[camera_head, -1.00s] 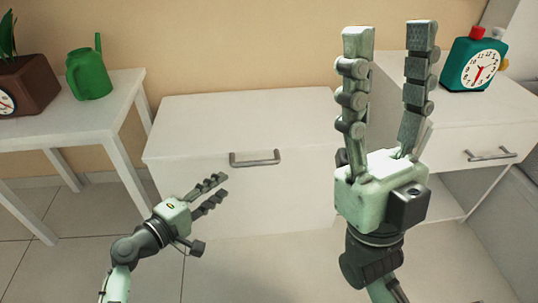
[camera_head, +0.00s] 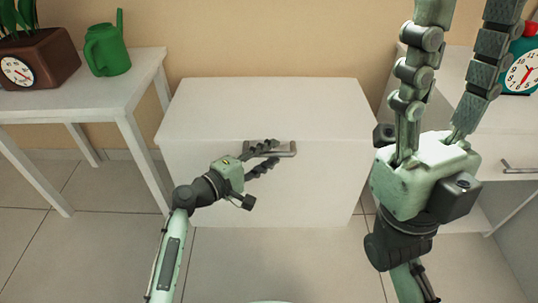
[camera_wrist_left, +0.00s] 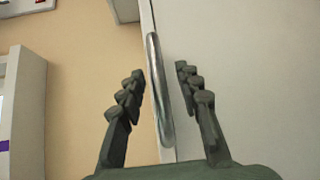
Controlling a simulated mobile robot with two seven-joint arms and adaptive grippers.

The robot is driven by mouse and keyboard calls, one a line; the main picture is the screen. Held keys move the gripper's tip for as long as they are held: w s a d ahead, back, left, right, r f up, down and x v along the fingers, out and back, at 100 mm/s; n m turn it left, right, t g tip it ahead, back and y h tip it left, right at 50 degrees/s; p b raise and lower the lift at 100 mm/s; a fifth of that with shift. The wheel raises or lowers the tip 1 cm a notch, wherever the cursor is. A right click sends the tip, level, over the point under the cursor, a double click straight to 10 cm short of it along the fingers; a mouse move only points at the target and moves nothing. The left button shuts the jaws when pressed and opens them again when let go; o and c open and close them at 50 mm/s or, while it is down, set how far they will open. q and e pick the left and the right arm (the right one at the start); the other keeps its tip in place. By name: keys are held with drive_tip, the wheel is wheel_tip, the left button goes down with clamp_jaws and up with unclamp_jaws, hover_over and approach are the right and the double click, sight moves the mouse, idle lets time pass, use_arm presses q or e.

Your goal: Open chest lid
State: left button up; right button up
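The white chest (camera_head: 262,110) stands against the wall with its lid down. A grey bar handle (camera_head: 285,150) is on its front face near the top edge. My left gripper (camera_head: 268,157) is open at the handle's left part. In the left wrist view the handle (camera_wrist_left: 159,90) lies between the two spread fingers (camera_wrist_left: 158,82), with gaps visible on both sides. My right gripper (camera_head: 460,25) is raised at the right with fingers apart and pointing up, its fingertips cut off by the top edge, holding nothing visible.
A white table (camera_head: 80,104) at the left bears a green watering can (camera_head: 108,50) and a brown planter with a clock face (camera_head: 38,68). A white cabinet (camera_head: 510,140) at the right bears a teal clock (camera_head: 522,65). The tiled floor before the chest is clear.

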use_arm(q)
drive_tip(key=shift+c, duration=0.2)
clamp_jaws()
drive_tip(key=shift+r, duration=0.15)
idle(0.3)
